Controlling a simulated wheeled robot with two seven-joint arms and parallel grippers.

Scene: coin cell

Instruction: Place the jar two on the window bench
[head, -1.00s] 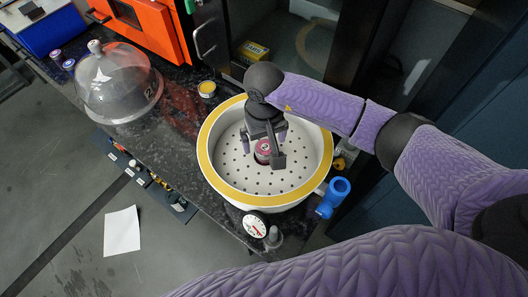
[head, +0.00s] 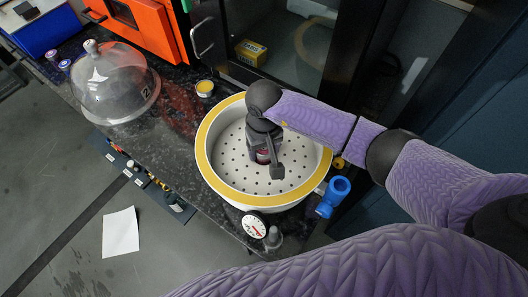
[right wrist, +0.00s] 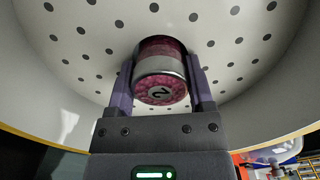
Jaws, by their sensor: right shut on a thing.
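Jar two (right wrist: 161,86) is a small dark-red jar with a silver band and a "2" on its end, in the right wrist view. In the head view it (head: 263,156) is mostly hidden by my right gripper. My right gripper (right wrist: 160,88) has a finger on each side of the jar and is shut on it. In the head view the gripper (head: 264,155) is inside a white perforated basin with a yellow rim (head: 210,172). I cannot tell whether the jar touches the basin floor. My left gripper is not in view. I cannot identify the window bench for sure.
A clear dome marked 2 (head: 115,85) stands on the dark stone counter (head: 165,140). A small yellow-topped tin (head: 205,88) is behind the basin. A blue valve (head: 333,196) and a round gauge (head: 254,226) are at its front right. An orange cabinet (head: 150,25) stands at the back.

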